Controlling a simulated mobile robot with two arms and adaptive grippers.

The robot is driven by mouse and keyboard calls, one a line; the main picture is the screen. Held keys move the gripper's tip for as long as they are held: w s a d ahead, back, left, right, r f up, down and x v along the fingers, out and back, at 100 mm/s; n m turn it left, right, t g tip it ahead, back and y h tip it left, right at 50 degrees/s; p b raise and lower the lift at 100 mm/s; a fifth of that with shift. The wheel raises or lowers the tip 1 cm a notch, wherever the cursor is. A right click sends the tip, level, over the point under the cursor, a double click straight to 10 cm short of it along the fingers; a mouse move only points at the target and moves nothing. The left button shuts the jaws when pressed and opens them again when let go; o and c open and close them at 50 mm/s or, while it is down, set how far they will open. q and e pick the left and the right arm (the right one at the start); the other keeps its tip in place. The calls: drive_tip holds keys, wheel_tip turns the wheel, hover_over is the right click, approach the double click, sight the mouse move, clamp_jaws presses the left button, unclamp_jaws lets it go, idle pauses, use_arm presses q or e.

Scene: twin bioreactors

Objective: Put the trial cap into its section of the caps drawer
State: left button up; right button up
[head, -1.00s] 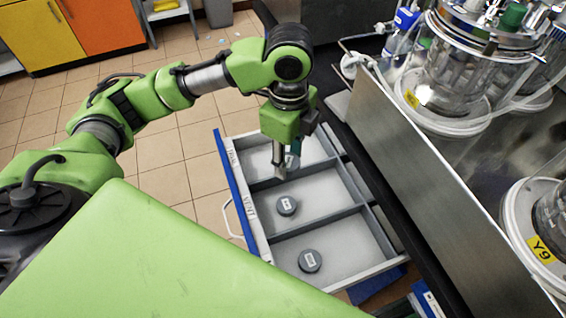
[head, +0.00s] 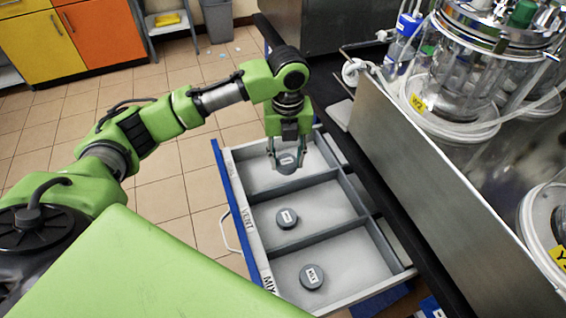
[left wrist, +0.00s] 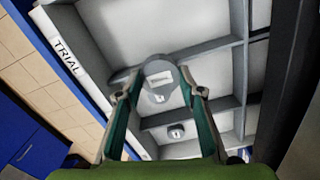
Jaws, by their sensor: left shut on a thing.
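The trial cap (head: 287,164), a grey round cap with a pale label, is pinched between the fingertips of my left gripper (head: 288,153). It also shows between the fingers in the left wrist view (left wrist: 160,82). The cap is over the far section of the open caps drawer (head: 330,225); I cannot tell whether it touches the floor. The left wrist view shows a TRIAL label (left wrist: 68,57) on that section's front edge. My right gripper is not in view.
The middle section, marked VENT, holds a cap (head: 287,218). The near section, marked MIX, holds another cap (head: 312,276). Grey dividers separate the sections. A metal panel (head: 440,180) and glass bioreactors (head: 460,75) stand to the right. Tiled floor lies left of the drawer.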

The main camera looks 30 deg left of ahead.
sight(283, 156)
use_arm(q)
drive_tip(key=w+a+f, duration=0.1)
drive_tip(key=f, duration=0.1)
drive_tip(key=w+a+f, duration=0.1)
drive_tip(key=w+f, duration=0.1)
drive_tip(key=w+a+f, duration=0.1)
drive_tip(key=w+f, duration=0.1)
drive_tip(key=shift+w+a+f, duration=0.1)
drive_tip(key=shift+a+f, duration=0.25)
drive_tip(key=shift+a, duration=0.05)
drive_tip(key=shift+f, duration=1.5)
drive_tip(key=shift+f, duration=0.15)
drive_tip(key=o, duration=0.8)
wheel_tip(283, 156, up, 12)
drive_tip(key=shift+r, duration=0.2)
